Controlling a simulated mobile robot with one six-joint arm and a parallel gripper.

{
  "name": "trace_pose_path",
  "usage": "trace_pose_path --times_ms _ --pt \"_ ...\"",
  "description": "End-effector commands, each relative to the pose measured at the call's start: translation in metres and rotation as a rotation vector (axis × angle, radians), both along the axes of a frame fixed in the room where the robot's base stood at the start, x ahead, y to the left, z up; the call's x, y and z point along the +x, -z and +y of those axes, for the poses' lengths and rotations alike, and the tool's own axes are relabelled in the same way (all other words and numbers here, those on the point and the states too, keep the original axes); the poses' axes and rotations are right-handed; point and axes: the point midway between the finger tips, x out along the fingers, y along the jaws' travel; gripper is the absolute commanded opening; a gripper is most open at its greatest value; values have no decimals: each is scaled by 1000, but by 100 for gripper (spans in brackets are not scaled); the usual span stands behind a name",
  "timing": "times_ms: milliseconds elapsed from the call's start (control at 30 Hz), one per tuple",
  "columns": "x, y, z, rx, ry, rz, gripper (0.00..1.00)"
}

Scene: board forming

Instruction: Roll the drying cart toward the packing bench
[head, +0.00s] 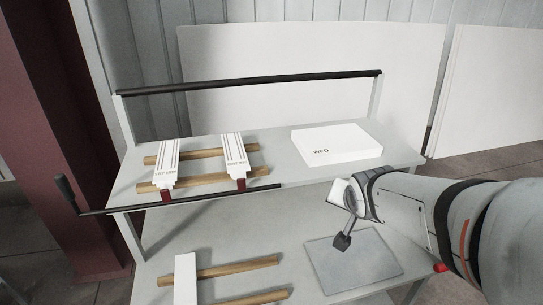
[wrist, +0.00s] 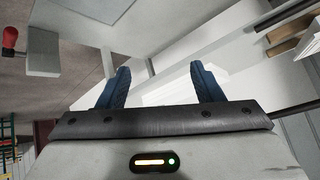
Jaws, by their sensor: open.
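A grey two-tier cart (head: 280,142), which looks like the drying cart, fills the middle of the head view. A black bar (head: 250,82) runs along its raised back frame. A thinner black rod (head: 220,197) runs along its front left edge, ending in a dark grip (head: 66,189) at far left. My gripper (head: 342,242) hangs in front of the upper shelf's front right part, over the lower shelf in the picture. In the wrist view its two blue fingers (wrist: 160,85) are apart, with nothing clearly held between them. The packing bench cannot be made out.
The upper shelf carries a white block marked WED (head: 335,145) and two labelled white pieces (head: 235,160) across wooden bars. The lower shelf has more wooden bars (head: 235,270) and a grey plate (head: 352,262). Large white panels (head: 300,45) lean behind; a dark red column (head: 60,120) stands left.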

Motion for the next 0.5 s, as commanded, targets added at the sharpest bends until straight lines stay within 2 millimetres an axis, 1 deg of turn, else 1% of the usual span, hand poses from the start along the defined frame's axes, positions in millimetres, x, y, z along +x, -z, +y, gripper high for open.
trace_pose_path --times_ms 33,100,167,200,233,333,400,500 --pt "23 26 2 58 35 -83 60" --pt "53 34 8 163 74 -215 60" --pt "74 42 22 286 72 -303 60" --pt "87 47 31 376 69 -357 60" --pt "96 50 38 444 64 -392 60" --pt "116 62 63 688 29 -467 60" --pt "124 68 81 853 -4 -483 60" --pt "127 75 101 1052 -54 -466 60"
